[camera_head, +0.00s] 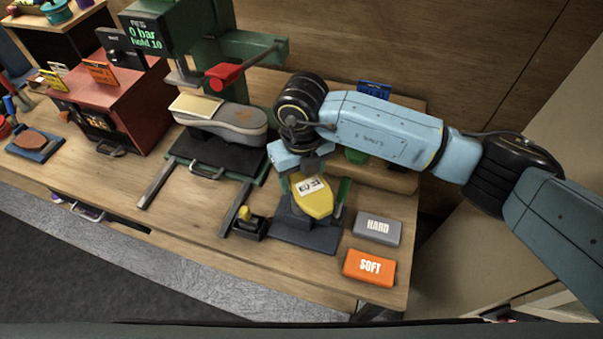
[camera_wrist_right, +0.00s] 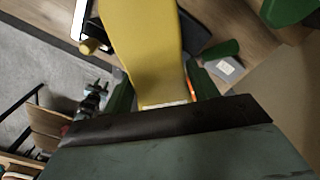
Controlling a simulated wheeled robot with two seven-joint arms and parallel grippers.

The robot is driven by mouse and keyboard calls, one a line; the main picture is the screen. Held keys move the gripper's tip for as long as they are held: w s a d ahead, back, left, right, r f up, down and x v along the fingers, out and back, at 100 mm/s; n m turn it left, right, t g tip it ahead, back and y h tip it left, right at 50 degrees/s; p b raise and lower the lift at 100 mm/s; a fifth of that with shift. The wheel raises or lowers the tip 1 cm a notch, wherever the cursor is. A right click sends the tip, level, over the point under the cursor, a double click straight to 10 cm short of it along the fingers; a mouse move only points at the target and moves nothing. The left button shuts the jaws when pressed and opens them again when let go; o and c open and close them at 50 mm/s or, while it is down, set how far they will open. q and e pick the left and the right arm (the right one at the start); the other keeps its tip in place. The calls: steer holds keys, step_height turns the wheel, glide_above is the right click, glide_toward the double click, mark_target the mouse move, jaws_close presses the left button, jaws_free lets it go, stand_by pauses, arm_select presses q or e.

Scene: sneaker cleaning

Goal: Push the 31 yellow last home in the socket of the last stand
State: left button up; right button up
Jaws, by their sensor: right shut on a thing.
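The yellow last (camera_head: 318,205), labelled EU 31, is over the dark grey last stand (camera_head: 300,236) at the right part of the bench. My right gripper (camera_head: 313,192) comes down from above and behind, with its green fingers on either side of the last. In the right wrist view the last (camera_wrist_right: 148,45) runs out from between the two green fingers (camera_wrist_right: 160,92), shut on it. The socket is hidden under the last, so I cannot tell how deep it sits. My left gripper is not in view.
The grey HARD block (camera_head: 377,229) and orange SOFT block (camera_head: 369,266) lie to the right of the stand. Further left is the green press (camera_head: 200,40) with a sneaker (camera_head: 235,119), then a red machine (camera_head: 115,105).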

steer(key=shift+f+b, duration=2)
steer(key=shift+f, duration=0.25)
steer(key=o, duration=1.3)
steer(key=shift+o, duration=0.2)
steer(key=shift+f, duration=0.1)
step_height(320, 180, up, 14)
steer(key=shift+f+b, duration=0.25)
steer(key=shift+b, duration=0.35)
